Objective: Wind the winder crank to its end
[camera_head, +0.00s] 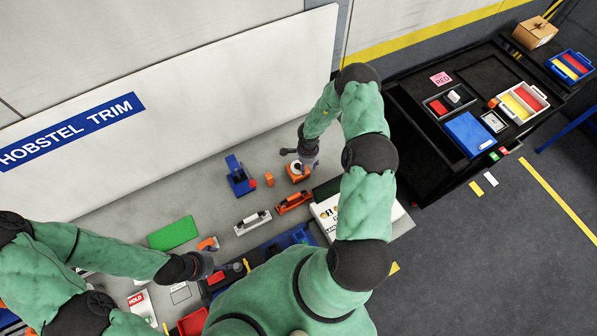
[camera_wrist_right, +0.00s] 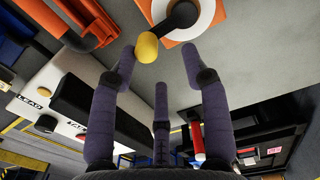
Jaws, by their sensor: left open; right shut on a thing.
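The winder (camera_head: 298,172) has an orange base and a white round drum, and stands on the grey bench. In the right wrist view the white drum (camera_wrist_right: 207,14) carries a black crank arm (camera_wrist_right: 178,20) with a yellow knob (camera_wrist_right: 146,47) at its end. My right gripper (camera_head: 296,160) is at the winder, shut on the yellow knob; in the wrist view its fingers (camera_wrist_right: 160,65) reach around the knob. In the head view the crank is mostly hidden by this hand. My left gripper (camera_head: 207,266) is open, low on the left over the bench's near side.
A blue device (camera_head: 238,177) and a small orange block (camera_head: 269,179) stand left of the winder. Orange (camera_head: 294,202) and grey (camera_head: 252,222) holders lie nearer me. A green mat (camera_head: 173,233) lies left. A white panel (camera_head: 200,95) rises behind. A black cart (camera_head: 440,175) stands right.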

